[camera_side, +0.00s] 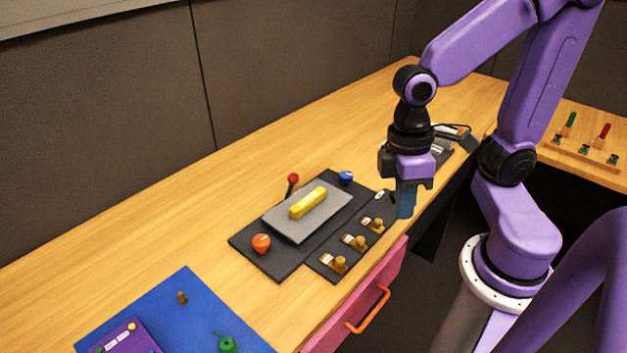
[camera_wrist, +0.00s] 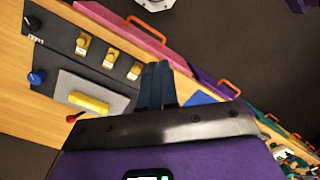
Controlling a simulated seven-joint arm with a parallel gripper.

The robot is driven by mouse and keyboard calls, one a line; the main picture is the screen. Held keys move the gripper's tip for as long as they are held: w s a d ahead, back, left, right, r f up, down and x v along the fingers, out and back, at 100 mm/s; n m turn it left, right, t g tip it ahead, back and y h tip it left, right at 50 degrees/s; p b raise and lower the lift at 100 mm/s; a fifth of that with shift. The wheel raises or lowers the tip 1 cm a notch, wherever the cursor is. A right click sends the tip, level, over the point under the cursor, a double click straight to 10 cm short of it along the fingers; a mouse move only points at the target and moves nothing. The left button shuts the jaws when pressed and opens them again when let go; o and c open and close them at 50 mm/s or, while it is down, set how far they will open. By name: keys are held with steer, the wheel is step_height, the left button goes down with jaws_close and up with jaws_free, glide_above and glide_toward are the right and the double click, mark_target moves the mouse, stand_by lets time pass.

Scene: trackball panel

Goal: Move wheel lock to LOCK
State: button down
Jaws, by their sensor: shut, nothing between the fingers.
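The dark trackball panel (camera_side: 250,240) lies on the wooden bench. Along its front strip stand three gold switches, the near one (camera_side: 338,262), the middle one (camera_side: 358,242) and the far one (camera_side: 376,224), each by a small white label. In the wrist view a black knob (camera_wrist: 32,22) with a white mark sits at the strip's end, beside another label. The labels are too small to read, so I cannot tell which control is the wheel lock. My gripper (camera_side: 405,214) is shut and empty, pointing down near the strip's far end. Its blue fingertips also show in the wrist view (camera_wrist: 157,82).
The panel also carries a grey plate with a yellow bar (camera_side: 308,203), an orange knob (camera_side: 261,243), a blue knob (camera_side: 346,177) and a red-tipped lever (camera_side: 292,180). A pink drawer with an orange handle (camera_side: 368,310) is below. A blue mat (camera_side: 190,290) lies at front left.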

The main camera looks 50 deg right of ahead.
mark_target(290, 188)
steer(key=w+d+f+m+g+y, duration=0.1)
steer(key=w+f+m+g+y, duration=0.15)
steer(key=w+m, duration=0.7)
steer(key=w+d+f+m+g+y, duration=0.1)
steer(key=w+d+f+m+y, duration=0.2)
steer(key=w+m, duration=0.65)
steer(key=w+d+f+m+t+y, duration=0.1)
steer(key=w+d, duration=0.1)
steer(key=w, duration=0.1)
steer(key=w+d+f+m+t+y, duration=0.1)
steer(key=w+d+f+m+y, duration=0.1)
steer(key=w, duration=0.1)
steer(key=w+d+f+m+t+y, duration=0.1)
steer(key=w+d+m+y, duration=0.1)
steer(key=w+d, duration=0.1)
steer(key=shift+d+f, duration=0.1)
steer(key=shift+f, duration=0.2)
steer(key=w+d+f+m+t, duration=0.1)
steer(key=d+m+t, duration=0.1)
steer(key=d, duration=0.2)
steer(key=w+d+f+m+t+y, duration=0.1)
steer(key=d+f+m+t, duration=0.1)
steer(key=d+m, duration=0.1)
steer(key=w+d+f+m+t+y, duration=0.1)
steer(key=w+d+f+m+t, duration=0.1)
steer(key=d, duration=0.3)
steer(key=shift+d+f+m+y, duration=0.1)
steer(key=shift+d+m+y, duration=0.2)
steer(key=shift+m, duration=0.3)
